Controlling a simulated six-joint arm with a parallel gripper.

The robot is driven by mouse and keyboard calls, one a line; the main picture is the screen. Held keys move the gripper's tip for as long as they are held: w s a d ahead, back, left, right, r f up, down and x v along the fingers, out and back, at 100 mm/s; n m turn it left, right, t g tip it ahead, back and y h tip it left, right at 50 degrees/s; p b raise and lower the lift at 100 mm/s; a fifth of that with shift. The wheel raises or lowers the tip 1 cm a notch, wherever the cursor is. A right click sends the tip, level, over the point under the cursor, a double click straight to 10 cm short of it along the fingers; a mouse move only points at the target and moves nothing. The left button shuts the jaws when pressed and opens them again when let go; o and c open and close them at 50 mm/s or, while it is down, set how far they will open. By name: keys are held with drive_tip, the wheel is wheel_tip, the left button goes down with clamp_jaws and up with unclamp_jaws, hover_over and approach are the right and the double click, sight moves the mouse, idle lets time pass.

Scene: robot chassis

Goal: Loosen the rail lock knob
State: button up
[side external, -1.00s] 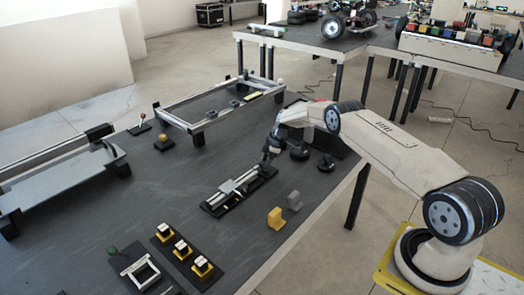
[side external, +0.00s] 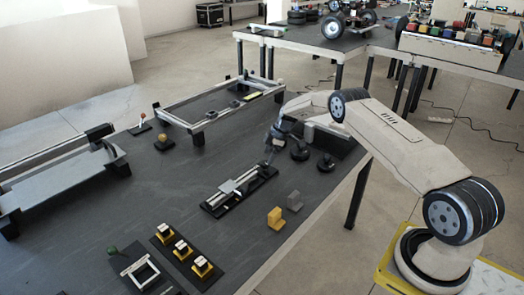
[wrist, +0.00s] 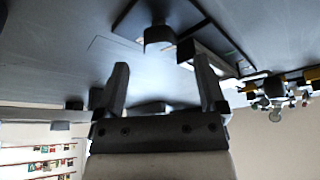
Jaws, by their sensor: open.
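A rail unit with a grey slider block (side external: 228,187) lies on a black base plate on the dark table, centre of the side view. My gripper (side external: 268,161) is above the far right end of this rail, tilted downward. In the wrist view my gripper (wrist: 161,66) has its two fingers wide apart with nothing between them. A dark knob-like part (wrist: 158,36) shows beyond the fingertips, beside the pale rail (wrist: 205,58). I cannot tell for sure that it is the rail lock knob.
A silver frame (side external: 220,105) stands behind.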

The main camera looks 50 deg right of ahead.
drive_tip(key=shift+v, duration=2.3)
drive_tip(key=s+a+r+m+g+h, duration=0.1)
drive_tip(key=s+a+r+m, duration=0.2)
drive_tip(key=s+a+r, duration=0.35)
drive_tip(key=s+a+r+m+h, duration=0.1)
drive_tip(key=s+a+r+m, duration=0.25)
drive_tip(key=a, duration=0.65)
drive_tip(key=s+a+r+m, duration=0.1)
drive_tip(key=s+a, duration=0.2)
drive_tip(key=s, duration=0.3)
drive_tip(key=s+a+m+h, duration=0.1)
drive_tip(key=s+a, duration=0.2)
drive_tip(key=s, duration=0.4)
drive_tip(key=s+a+r+m, duration=0.1)
drive_tip(key=s+a, duration=0.2)
drive_tip(key=s, duration=0.3)
drive_tip(key=shift+s+a+r+t, duration=0.15)
drive_tip(key=shift+a+r+t, duration=0.1)
drive_tip(key=shift+r+t, duration=0.1)
